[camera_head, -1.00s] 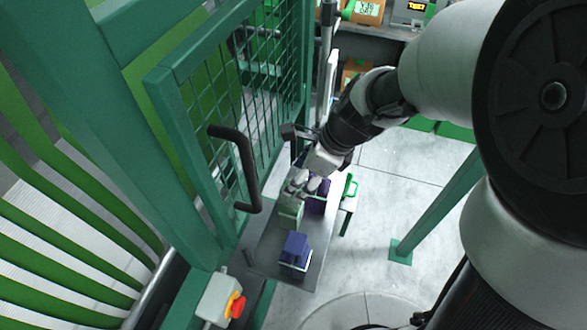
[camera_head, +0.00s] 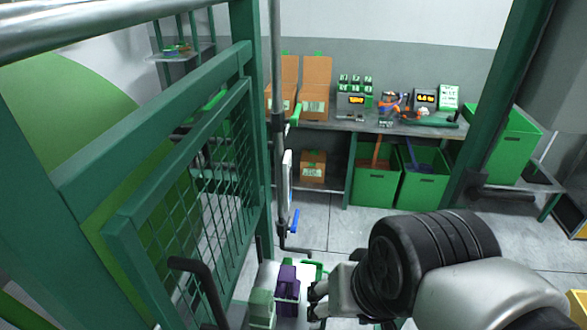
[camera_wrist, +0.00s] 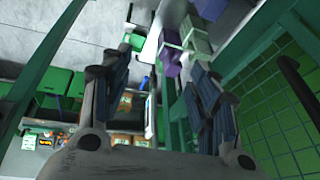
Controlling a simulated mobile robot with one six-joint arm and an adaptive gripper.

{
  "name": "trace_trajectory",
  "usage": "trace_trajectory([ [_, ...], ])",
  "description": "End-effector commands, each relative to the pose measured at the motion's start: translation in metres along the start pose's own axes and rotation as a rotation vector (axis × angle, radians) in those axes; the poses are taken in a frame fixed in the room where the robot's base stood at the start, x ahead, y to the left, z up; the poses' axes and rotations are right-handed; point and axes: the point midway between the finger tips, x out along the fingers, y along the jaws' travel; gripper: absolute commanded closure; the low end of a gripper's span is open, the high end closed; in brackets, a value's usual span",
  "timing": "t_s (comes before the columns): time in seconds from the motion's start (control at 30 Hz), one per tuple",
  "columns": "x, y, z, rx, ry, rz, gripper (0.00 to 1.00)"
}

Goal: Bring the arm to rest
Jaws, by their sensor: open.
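My gripper (camera_head: 318,299) is at the bottom of the head view, just right of the purple block (camera_head: 287,290). In the wrist view my gripper (camera_wrist: 157,75) has its two fingers wide apart with nothing between them in its grasp. The purple block (camera_wrist: 170,58) and a pale green block (camera_wrist: 196,38) stand on a shelf beyond the fingers. The pale green block (camera_head: 262,308) is also left of the purple one in the head view. My arm is bent at the lower right, its lower part cut off by the frame.
A green mesh gate (camera_head: 190,200) with a black handle (camera_head: 200,285) stands close on the left. A workbench (camera_head: 390,126) with cartons and meters is at the back, with green bins (camera_head: 376,186) below. A green post (camera_head: 497,100) stands right. The floor (camera_head: 345,228) between is clear.

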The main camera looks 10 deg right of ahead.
Motion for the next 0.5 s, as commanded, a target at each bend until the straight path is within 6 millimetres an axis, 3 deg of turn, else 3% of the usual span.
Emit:
trace_trajectory([
  [0.17,-0.0096,0.0138,0.0098,-0.206,0.043,0.043,0.45],
  [0.5,-0.0067,0.0150,0.0115,-0.223,0.043,0.046,0.45],
])
